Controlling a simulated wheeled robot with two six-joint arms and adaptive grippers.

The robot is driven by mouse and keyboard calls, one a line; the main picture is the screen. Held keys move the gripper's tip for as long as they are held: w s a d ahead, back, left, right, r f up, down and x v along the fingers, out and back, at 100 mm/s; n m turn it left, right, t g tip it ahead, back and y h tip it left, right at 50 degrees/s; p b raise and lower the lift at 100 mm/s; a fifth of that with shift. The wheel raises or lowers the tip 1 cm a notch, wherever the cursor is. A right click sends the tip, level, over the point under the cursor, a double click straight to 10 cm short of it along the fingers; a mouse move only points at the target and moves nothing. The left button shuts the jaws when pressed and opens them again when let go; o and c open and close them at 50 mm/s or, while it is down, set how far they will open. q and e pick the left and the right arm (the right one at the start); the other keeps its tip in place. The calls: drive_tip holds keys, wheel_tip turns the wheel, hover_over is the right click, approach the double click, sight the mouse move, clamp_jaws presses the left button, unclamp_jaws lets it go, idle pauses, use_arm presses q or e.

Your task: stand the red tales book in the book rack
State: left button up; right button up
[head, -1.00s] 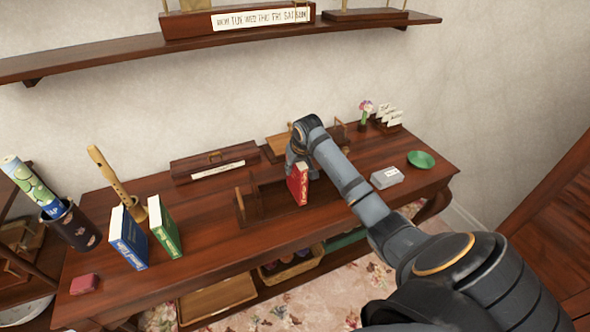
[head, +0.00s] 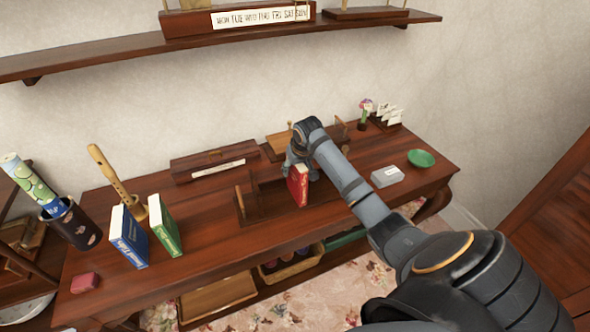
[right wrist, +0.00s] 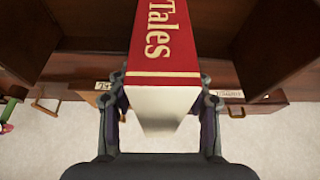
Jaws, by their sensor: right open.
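The red tales book (head: 298,187) stands upright at the right part of the dark wooden book rack (head: 241,204) on the desk. In the right wrist view the book (right wrist: 163,35) shows its red spine lettered "Tales" and a pale end, with a rack panel (right wrist: 275,45) to its right. My right gripper (head: 297,162) is at the book. In the wrist view its open fingers (right wrist: 160,100) lie on both sides of the book, with small gaps visible. The book's lower edge is hidden in the wrist view. My left gripper is not in view.
A blue book (head: 128,238) and a green book (head: 164,225) stand to the left, near a wooden flute (head: 115,180). A grey box (head: 387,177) and a green dish (head: 421,158) lie to the right. A long wooden box (head: 210,165) sits behind the rack.

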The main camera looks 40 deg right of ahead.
drive_tip(key=v, duration=1.1)
drive_tip(key=shift+s+a+r, duration=0.1)
drive_tip(key=shift+s+r, duration=0.2)
drive_tip(key=shift+r, duration=0.05)
drive_tip(key=shift+f, duration=0.1)
